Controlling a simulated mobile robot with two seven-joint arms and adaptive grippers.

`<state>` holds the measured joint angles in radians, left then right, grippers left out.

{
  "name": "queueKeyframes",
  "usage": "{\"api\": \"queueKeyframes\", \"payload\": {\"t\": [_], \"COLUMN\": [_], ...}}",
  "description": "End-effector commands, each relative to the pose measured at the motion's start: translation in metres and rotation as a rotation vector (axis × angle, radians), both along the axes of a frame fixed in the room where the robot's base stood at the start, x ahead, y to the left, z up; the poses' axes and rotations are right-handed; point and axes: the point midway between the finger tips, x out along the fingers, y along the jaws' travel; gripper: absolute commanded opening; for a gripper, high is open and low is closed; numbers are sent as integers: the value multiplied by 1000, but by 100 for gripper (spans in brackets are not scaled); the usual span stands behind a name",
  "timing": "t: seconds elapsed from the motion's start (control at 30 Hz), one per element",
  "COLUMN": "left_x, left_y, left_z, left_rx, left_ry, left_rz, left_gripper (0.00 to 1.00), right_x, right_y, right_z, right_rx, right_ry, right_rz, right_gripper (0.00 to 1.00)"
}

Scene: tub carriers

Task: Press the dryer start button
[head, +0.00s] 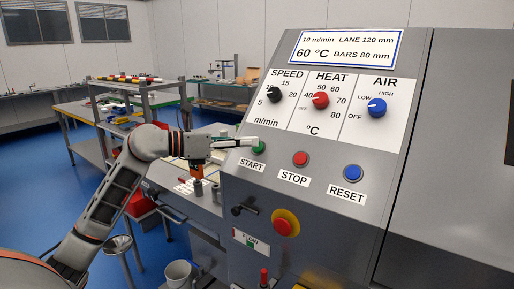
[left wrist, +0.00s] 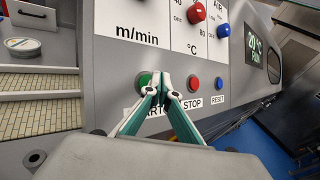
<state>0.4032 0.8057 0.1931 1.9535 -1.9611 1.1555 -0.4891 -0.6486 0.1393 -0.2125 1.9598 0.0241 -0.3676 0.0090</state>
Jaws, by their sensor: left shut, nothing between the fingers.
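The dryer's control panel (head: 325,140) is grey and slanted. The green start button (head: 258,149) sits at its left, above the START label (head: 251,164). My left gripper (head: 254,141) is shut and empty, its fingertips right at the green button and covering part of it. In the left wrist view the green button (left wrist: 144,79) shows just left of the closed fingertips (left wrist: 161,88), and the fingers hide part of the START label. I cannot tell whether the tips touch the button or whether it is pressed in. My right gripper is not in view.
A red stop button (head: 300,158) and a blue reset button (head: 352,172) sit to the right. Below is a red emergency knob on yellow (head: 285,222). SPEED, HEAT (head: 320,100) and AIR dials are above. A conveyor (left wrist: 40,115) runs left of the panel.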

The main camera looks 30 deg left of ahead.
Motion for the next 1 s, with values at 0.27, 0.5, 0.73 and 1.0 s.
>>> {"api": "queueKeyframes", "payload": {"t": [0.27,0.5,0.73,1.0], "left_x": [-19,-35,-41,-40], "left_y": [2,3,3,3], "left_z": [18,31,37,37], "left_rx": [4,4,2,2], "left_ry": [-2,-2,-1,-1], "left_rz": [0,0,0,0], "left_gripper": [0,0,0,0], "right_x": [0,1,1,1], "right_y": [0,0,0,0], "right_z": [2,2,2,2], "right_rx": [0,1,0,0], "right_ry": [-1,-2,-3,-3], "right_rz": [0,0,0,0], "right_gripper": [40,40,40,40]}}
